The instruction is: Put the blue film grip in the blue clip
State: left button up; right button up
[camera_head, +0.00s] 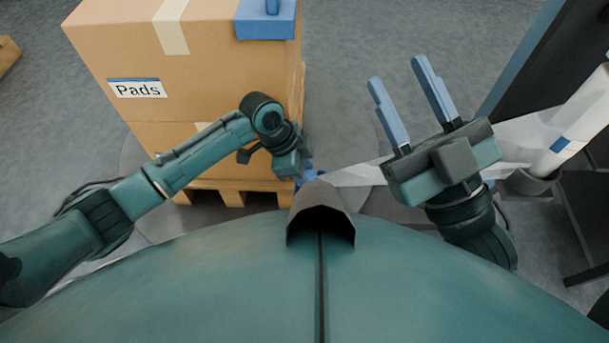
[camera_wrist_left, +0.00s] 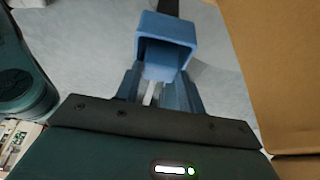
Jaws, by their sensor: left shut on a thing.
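My left gripper (camera_head: 308,174) hangs low beside the box stack, just above my dark hood in the head view, where its fingers are mostly hidden. In the left wrist view it (camera_wrist_left: 157,88) is shut on a blue hollow block, seemingly the blue film grip (camera_wrist_left: 168,32). A blue block with an upright peg, possibly the blue clip (camera_head: 265,25), sits on top of the boxes at the top of the head view. My right gripper (camera_head: 405,84) is open and empty, its long blue fingers apart and pointing up the picture.
The cardboard boxes (camera_head: 190,70) labelled Pads stand on a wooden pallet (camera_head: 232,194) at left. White film (camera_head: 355,174) stretches from near my left gripper, behind my right gripper, to a white roll (camera_head: 575,125) at right. Grey floor lies open between boxes and dark frame (camera_head: 525,70).

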pick_arm(q)
jog(key=shift+f, duration=0.25)
pick_arm(e)
jog(key=shift+r+n+y, duration=0.25)
jog(key=shift+n+y, duration=0.05)
pick_arm(q)
jog(key=shift+f, duration=0.15)
jog(key=o, duration=1.2)
jog(key=shift+a+r+p, duration=0.15)
jog(key=shift+r+p, duration=0.25)
jog(key=shift+r, duration=0.25)
jog(key=p+v, duration=0.5)
jog(key=v, duration=0.6)
pick_arm(e)
jog(key=f+m+g+h, duration=0.1)
jog(key=f+m+h, duration=0.1)
jog(key=s+f+m+g+h, duration=0.1)
jog(key=f+m+h, duration=0.1)
jog(key=f, duration=0.1)
jog(key=shift+s+a+f+m+h, duration=0.1)
jog(key=shift+a+f+m+h, duration=0.1)
jog(key=shift+f+m+h, duration=0.1)
